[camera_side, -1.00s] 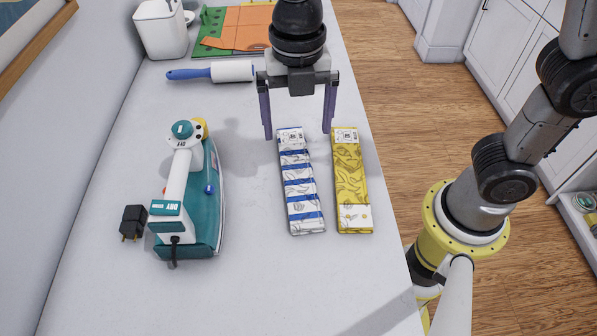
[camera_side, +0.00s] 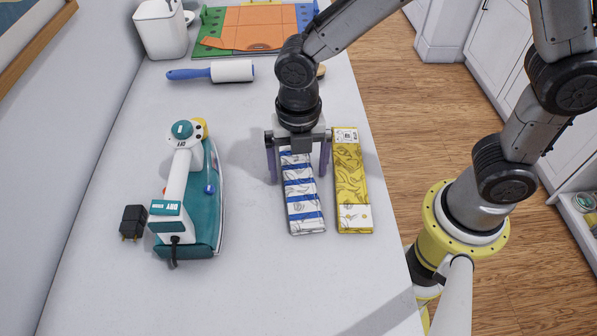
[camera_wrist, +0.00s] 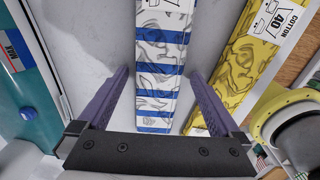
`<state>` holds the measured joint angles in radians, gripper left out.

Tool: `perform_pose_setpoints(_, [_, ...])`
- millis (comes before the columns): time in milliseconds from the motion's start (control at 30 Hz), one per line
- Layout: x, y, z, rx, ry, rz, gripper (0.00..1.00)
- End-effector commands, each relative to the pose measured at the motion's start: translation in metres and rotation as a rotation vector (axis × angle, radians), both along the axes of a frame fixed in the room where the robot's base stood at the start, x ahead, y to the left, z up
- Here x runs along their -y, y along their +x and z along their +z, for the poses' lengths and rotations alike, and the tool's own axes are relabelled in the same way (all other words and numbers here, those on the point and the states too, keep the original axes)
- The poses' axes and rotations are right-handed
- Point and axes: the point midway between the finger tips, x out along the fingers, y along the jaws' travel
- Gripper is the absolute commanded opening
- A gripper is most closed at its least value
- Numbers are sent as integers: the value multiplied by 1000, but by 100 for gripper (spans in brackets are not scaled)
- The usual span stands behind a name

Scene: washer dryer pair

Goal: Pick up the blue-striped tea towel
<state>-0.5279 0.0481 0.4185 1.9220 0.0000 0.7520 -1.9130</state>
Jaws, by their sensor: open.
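The blue-striped tea towel (camera_side: 303,197) is a folded, flat white packet with blue bands, lying on the worktop. It also shows in the wrist view (camera_wrist: 160,70), running between my fingers. My gripper (camera_side: 299,178) is open and points down over the towel's far part, with one finger on each side of it. In the wrist view the purple fingers of my gripper (camera_wrist: 160,85) stand apart from the towel, with a gap on the left and a narrower one on the right. My gripper hides the towel's far end in the side view.
A yellow patterned towel (camera_side: 351,185) lies close to the right, near the right finger. A teal and white iron (camera_side: 188,200) and its black plug (camera_side: 133,222) are at left. A lint roller (camera_side: 230,71) lies farther back. The worktop (camera_side: 260,290) is clear in front.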

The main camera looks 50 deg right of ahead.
Motion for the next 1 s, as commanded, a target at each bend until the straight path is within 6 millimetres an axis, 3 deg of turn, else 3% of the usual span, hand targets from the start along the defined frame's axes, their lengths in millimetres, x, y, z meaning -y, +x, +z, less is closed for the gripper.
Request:
perform_pose_setpoints(167, [0, 0, -1, 0, 0, 0, 100])
perform_pose_setpoints(200, [0, 0, 0, 0, 0, 0, 96])
perform_pose_setpoints(667, [0, 0, 0, 0, 0, 0, 15])
perform_pose_setpoints(1000, [0, 0, 4, 1, 1, 0, 15])
